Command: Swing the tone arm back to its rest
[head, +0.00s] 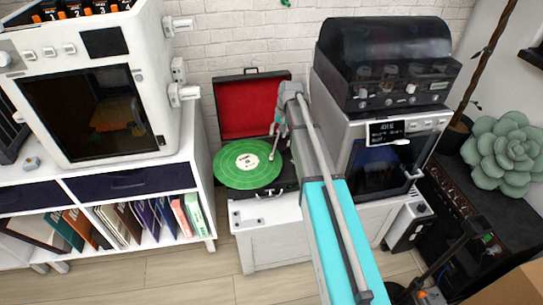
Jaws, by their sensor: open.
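A record player (288,184) stands on a white cabinet, its red-lined lid (243,108) open against the brick wall. A green record (231,165) with a pale label lies on it. The tone arm (272,152) shows as a thin pale piece at the record's right side, over or near its edge; whether it touches the record is too small to tell. My gripper (276,133) is open and hangs just above the tone arm's far end, in front of the lid's right edge. My arm hides part of the player's right side.
A white enclosed machine (95,85) stands on a shelf unit at left. A white machine (385,160) with a dark-lidded device (385,65) on top stands close at right. A green succulent (503,150) is at far right. Wooden floor (190,275) is clear in front.

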